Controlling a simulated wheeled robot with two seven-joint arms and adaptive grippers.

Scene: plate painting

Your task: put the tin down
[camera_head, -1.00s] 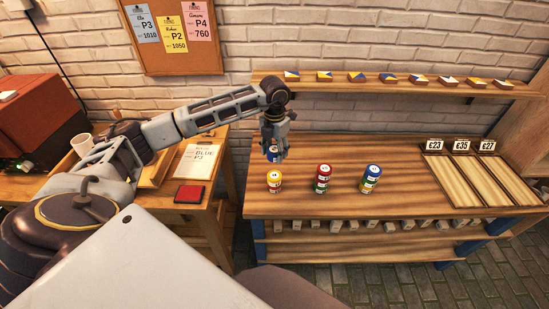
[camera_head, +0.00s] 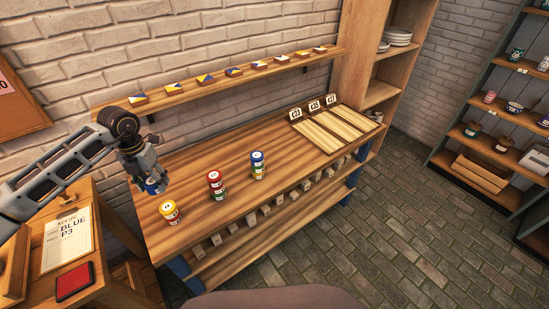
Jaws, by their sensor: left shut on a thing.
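My left gripper (camera_head: 139,162) is shut on a blue tin (camera_head: 153,187) at the left end of the workbench (camera_head: 235,205). The gripper's fingers hide the upper part of this tin. I cannot tell whether its base touches the bench top. A yellow tin (camera_head: 169,212) stands close by, in front and slightly right of the held one. A red tin (camera_head: 215,182) with green below it and another blue-topped tin (camera_head: 257,163) stand upright further right. My right gripper is not in view.
Price cards (camera_head: 314,107) stand behind wooden trays (camera_head: 335,130) at the bench's right end. A shelf (camera_head: 215,90) with small painted tiles runs behind. A side table with a "BLUE P3" sheet (camera_head: 68,237) and a red pad (camera_head: 74,281) is at left. Bare bench lies between tins and trays.

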